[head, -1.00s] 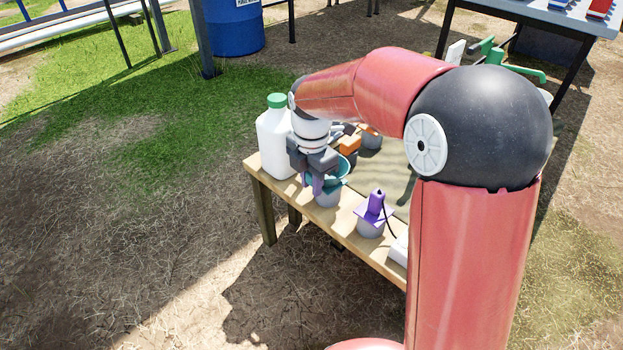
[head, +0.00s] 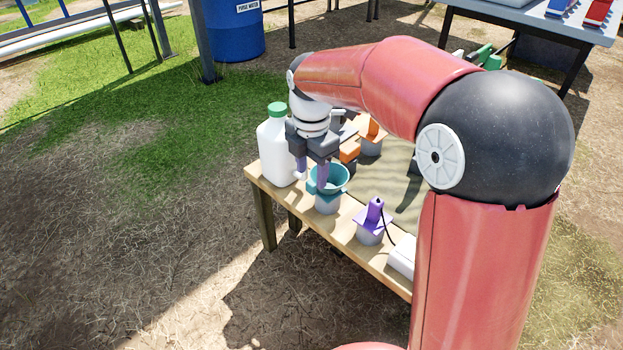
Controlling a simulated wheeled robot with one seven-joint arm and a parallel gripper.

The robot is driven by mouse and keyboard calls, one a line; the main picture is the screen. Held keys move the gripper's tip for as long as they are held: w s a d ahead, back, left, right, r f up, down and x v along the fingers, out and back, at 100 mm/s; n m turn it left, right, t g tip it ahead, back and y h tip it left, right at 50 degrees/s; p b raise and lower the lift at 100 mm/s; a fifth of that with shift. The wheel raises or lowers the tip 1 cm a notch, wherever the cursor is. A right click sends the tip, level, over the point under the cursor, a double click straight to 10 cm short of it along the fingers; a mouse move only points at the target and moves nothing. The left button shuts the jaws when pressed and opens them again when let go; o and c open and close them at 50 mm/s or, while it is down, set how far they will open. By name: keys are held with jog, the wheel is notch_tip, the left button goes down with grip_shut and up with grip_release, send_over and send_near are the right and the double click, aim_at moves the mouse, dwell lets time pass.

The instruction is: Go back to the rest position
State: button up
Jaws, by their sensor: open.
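My gripper (head: 312,178) is open and empty. It points down above the left end of the wooden table, with its two purple fingertips spread. One fingertip is close to the white jug, the other overlaps the rim of the teal funnel (head: 334,181) in the picture; I cannot tell whether either touches. The funnel sits in a grey cup (head: 327,204). My red arm arches over the table from the right and hides much of its far side.
A white jug with a green cap (head: 277,150) stands left of my gripper on the wooden table (head: 345,230). A purple probe (head: 374,213) stands in a cup, and orange items (head: 350,150) lie behind. A blue barrel (head: 236,30) stands behind on open ground.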

jog(key=shift+r, duration=0.85)
jog(key=s+d+r+m+t+p, duration=0.2)
jog(key=s+d+r+m, duration=0.1)
jog(key=s+d+m, duration=0.2)
jog(key=s+d+r+m+t+p, duration=0.1)
jog(key=s+d+r+m+p, duration=0.2)
jog(key=s+m, duration=0.6)
jog(key=s+d+r+m+t+p, duration=0.2)
jog(key=s+d+r+m, duration=0.2)
jog(key=m, duration=0.8)
jog(key=s+d, duration=0.2)
jog(key=s, duration=0.2)
jog(key=shift+d+r+t+p, duration=0.25)
jog(key=shift+d+t+p, duration=0.05)
jog(key=shift+d, duration=0.05)
